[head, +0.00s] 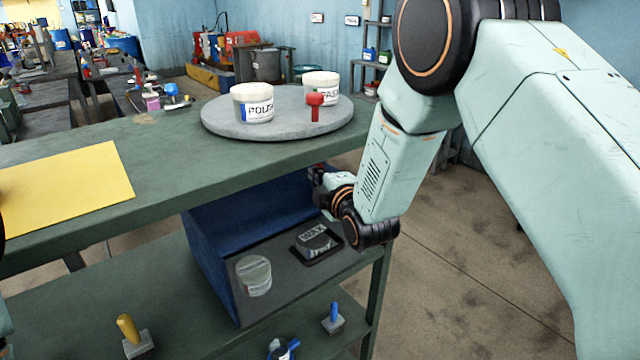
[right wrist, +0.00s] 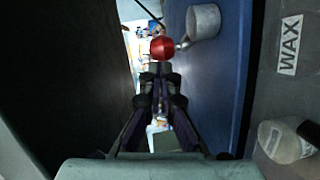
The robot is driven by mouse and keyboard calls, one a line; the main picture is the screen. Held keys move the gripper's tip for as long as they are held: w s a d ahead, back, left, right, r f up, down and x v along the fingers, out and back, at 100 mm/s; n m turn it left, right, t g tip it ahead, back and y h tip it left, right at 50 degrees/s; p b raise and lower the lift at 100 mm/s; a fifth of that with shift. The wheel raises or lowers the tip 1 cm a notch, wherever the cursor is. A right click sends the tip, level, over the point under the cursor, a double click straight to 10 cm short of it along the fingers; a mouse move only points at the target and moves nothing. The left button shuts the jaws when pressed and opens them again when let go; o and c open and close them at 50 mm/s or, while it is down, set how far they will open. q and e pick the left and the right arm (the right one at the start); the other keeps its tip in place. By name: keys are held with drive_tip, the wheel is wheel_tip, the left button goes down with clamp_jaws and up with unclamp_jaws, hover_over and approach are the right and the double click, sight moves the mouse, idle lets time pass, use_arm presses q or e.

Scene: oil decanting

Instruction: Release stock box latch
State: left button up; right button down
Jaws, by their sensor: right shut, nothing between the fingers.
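The blue stock box (head: 212,265) sits under the bench top, with its dark inside showing toward me. Its blue panel (right wrist: 213,85) runs along the right of my fingers in the right wrist view. A red ball-shaped knob (right wrist: 162,48) is just beyond my fingertips; it looks like the latch handle, and I cannot tell whether they touch it. My right gripper (head: 318,176) reaches in under the bench edge at the box's far right side. In the right wrist view its fingers (right wrist: 161,70) are shut and empty. My left gripper is not in view.
The green bench top (head: 150,215) lies close above my right gripper. It carries a round grey turntable (head: 225,130) with white tubs and a yellow sheet (head: 65,195). A clear jar (head: 254,277) and black tray (head: 325,258) stand within the box. Handled tools are on the lower shelf.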

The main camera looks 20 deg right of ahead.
drive_tip(key=shift+w+d+f+b, duration=0.15)
drive_tip(key=shift+w+d+b, duration=0.2)
drive_tip(key=shift+w, duration=0.25)
drive_tip(key=shift+a, duration=0.1)
drive_tip(key=shift+w, duration=0.1)
drive_tip(key=shift+w, duration=0.1)
drive_tip(key=shift+a, duration=0.2)
